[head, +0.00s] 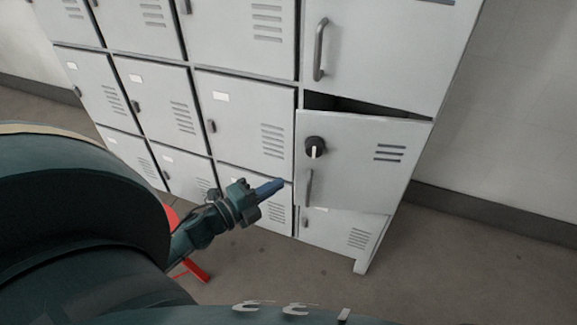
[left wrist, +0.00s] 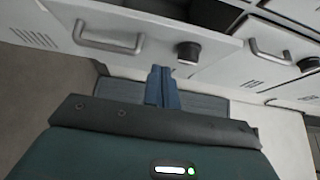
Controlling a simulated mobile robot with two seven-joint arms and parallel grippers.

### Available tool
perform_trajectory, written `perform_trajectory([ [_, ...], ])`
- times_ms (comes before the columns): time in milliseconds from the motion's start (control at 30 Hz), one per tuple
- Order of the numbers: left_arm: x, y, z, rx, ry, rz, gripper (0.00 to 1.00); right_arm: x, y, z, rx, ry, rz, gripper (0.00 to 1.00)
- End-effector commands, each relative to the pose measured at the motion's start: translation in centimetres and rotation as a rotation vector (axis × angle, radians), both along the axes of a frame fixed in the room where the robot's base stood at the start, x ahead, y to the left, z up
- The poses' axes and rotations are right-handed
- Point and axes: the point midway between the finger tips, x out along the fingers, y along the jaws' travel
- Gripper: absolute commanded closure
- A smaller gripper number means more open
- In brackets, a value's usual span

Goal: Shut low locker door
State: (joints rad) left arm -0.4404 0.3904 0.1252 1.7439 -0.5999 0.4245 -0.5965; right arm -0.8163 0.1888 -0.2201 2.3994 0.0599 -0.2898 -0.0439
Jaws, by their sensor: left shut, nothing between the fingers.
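The low locker door (head: 350,180) is light grey, with a vent, a dark round knob (head: 315,147) and a bar handle (head: 308,187). It stands ajar, its left edge out from the frame, with a dark wedge of gap (head: 350,104) along its top. My left gripper (head: 275,188) is shut and empty, its blue fingers just left of the door's handle edge in the head view. In the left wrist view the shut fingers (left wrist: 161,85) point toward a grey door front (left wrist: 60,30) with a handle and a dark knob. Contact cannot be told. My right gripper is not in view.
The other locker doors (head: 240,115) in the grey bank look shut. A locker with a long handle (head: 320,50) is above the ajar door. A red object (head: 192,268) lies low beside my left arm. Floor (head: 460,265) is clear at right, before the wall.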

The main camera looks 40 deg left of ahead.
Motion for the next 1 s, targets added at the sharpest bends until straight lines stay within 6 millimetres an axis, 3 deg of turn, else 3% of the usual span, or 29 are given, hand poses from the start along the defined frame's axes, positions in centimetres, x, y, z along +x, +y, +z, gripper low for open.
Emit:
perform_trajectory([
  [200,4.5,-1.2,0.0,0.002,-0.003,-0.001,1.00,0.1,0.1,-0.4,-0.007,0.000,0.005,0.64],
  [400,6.7,0.2,-0.1,0.001,0.001,-0.001,1.00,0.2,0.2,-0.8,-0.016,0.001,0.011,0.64],
  [1000,8.1,0.9,-0.2,0.002,-0.003,-0.024,1.00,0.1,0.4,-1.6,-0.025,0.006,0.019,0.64],
])
